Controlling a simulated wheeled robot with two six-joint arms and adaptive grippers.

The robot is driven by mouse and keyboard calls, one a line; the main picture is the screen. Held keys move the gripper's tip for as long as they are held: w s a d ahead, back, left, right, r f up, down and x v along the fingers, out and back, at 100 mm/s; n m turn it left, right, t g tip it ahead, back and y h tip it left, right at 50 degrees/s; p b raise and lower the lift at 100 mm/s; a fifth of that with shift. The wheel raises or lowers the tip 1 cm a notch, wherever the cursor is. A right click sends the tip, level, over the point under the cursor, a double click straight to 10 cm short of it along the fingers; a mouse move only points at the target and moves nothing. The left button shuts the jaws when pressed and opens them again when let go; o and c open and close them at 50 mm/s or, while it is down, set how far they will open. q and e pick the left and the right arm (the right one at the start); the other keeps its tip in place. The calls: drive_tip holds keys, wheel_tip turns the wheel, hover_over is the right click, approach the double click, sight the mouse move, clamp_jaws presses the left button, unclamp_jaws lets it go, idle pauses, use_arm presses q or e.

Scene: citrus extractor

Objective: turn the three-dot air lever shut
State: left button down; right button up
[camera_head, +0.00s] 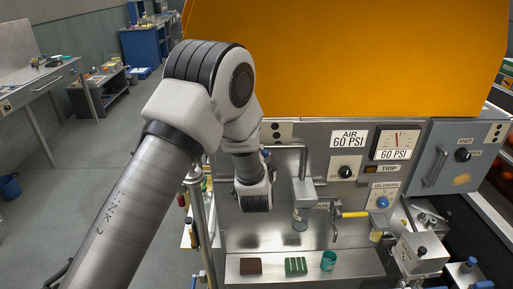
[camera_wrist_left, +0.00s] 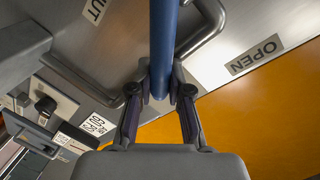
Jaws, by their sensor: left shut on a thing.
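The air lever is a blue bar (camera_wrist_left: 163,40) in the left wrist view, running down from the top edge to my left gripper (camera_wrist_left: 160,88). The gripper's two fingers are closed on the bar's near end from both sides. An OPEN label (camera_wrist_left: 256,54) is right of the bar. A label cut to "UT" (camera_wrist_left: 95,9) is left of it. In the head view my left arm reaches the machine's front and its wrist hides the fingers and most of the lever. My right gripper is out of view.
Right of my wrist are a metal spout (camera_head: 303,190), a yellow-handled valve (camera_head: 353,214) and a 60 PSI gauge (camera_head: 396,142). A shelf (camera_head: 345,264) below holds a brown block (camera_head: 250,266), a green striped block (camera_head: 296,265) and a teal cup (camera_head: 328,261). Metal pipes are close to the fingers.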

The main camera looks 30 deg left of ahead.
use_arm(q)
wheel_tip(320, 180, down, 6)
drive_tip(key=w+d+m+g+y, duration=0.1)
drive_tip(key=m, duration=0.5)
drive_tip(key=shift+d+m+y+p, duration=0.4)
drive_tip(key=c, duration=1.1)
unclamp_jaws()
drive_tip(key=shift+w, duration=0.1)
drive_tip(key=v, duration=0.7)
drive_tip(key=shift+d+r, duration=0.1)
drive_tip(key=shift+r, duration=0.05)
drive_tip(key=shift+g, duration=0.3)
